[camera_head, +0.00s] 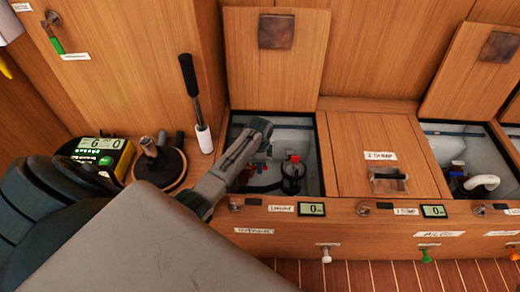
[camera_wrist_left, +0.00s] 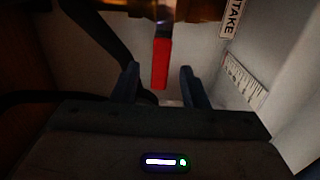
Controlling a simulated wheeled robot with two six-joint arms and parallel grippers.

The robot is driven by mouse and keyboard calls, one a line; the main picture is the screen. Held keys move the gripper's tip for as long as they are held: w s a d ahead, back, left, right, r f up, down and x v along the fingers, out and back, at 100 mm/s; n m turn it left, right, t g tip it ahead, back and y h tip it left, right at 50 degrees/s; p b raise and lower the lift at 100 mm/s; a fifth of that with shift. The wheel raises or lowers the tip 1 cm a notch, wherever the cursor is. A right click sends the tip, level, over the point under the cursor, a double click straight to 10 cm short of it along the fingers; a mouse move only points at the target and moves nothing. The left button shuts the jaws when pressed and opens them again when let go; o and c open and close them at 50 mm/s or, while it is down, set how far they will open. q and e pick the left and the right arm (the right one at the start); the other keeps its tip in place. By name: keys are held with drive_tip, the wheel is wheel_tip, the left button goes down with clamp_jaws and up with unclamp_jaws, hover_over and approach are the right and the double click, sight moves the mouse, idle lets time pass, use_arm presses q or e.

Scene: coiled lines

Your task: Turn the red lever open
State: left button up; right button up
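The red lever (camera_wrist_left: 160,62) hangs down from a brassy fitting (camera_wrist_left: 165,10) in the left wrist view. My left gripper (camera_wrist_left: 160,76) is open, with one dark finger on each side of the lever's lower end. I cannot tell whether the fingers touch it. In the head view, my left arm reaches down into the open left compartment (camera_head: 309,148), and the lever cannot be made out behind it. A dark jar-like part with a red cap (camera_head: 294,158) stands just right of the arm. My right gripper is not in view.
The compartment's walls and front edge close in around my arm. A raised wooden lid (camera_head: 275,85) stands behind it. A closed lid (camera_head: 378,157) lies to the right, then another open compartment (camera_head: 460,150). A black-handled lever (camera_head: 192,95) rises left of the opening.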

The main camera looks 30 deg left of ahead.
use_arm(q)
drive_tip(key=shift+f, duration=0.4)
drive_tip(key=c, duration=0.9)
clamp_jaws()
drive_tip(key=shift+r, duration=0.1)
